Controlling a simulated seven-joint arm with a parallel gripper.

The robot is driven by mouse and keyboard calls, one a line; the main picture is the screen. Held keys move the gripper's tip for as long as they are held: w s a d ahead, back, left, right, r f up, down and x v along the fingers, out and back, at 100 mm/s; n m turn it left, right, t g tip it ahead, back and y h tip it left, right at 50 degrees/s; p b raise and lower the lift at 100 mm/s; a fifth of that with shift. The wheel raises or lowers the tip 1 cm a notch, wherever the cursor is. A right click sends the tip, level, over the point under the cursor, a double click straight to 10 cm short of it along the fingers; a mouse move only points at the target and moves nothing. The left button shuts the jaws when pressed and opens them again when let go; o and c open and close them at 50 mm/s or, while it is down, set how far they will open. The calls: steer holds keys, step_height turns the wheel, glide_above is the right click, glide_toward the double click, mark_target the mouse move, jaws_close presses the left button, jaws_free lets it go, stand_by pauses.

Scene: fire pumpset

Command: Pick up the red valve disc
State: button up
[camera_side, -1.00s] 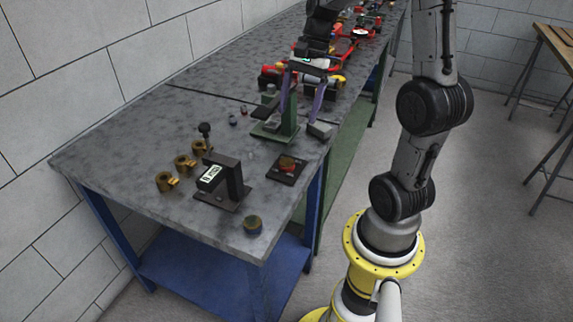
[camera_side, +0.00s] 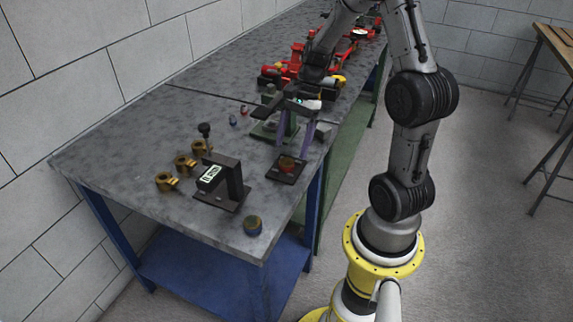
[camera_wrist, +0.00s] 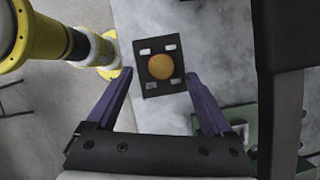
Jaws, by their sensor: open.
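The red valve disc (camera_side: 287,162) sits on a small black plate (camera_side: 284,178) near the right edge of the bench. In the wrist view the disc (camera_wrist: 160,66) looks orange and round, at the middle of the black plate (camera_wrist: 149,88), with pale patches around it. My gripper (camera_side: 292,150) is over the disc in the side view, its purple fingers pointing down. In the wrist view my gripper (camera_wrist: 158,76) is open, with one finger on each side of the plate and nothing between them held. The exact height above the disc cannot be told.
A black bracket with a white label (camera_side: 222,182) stands left of the plate. A green stand (camera_side: 265,131) is just behind my gripper. Red pump parts crowd the far bench.

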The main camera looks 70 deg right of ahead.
mark_target(287, 161)
steer(key=x, duration=0.4)
steer(key=shift+d+f, duration=0.2)
steer(key=shift+c, duration=0.2)
jaws_close()
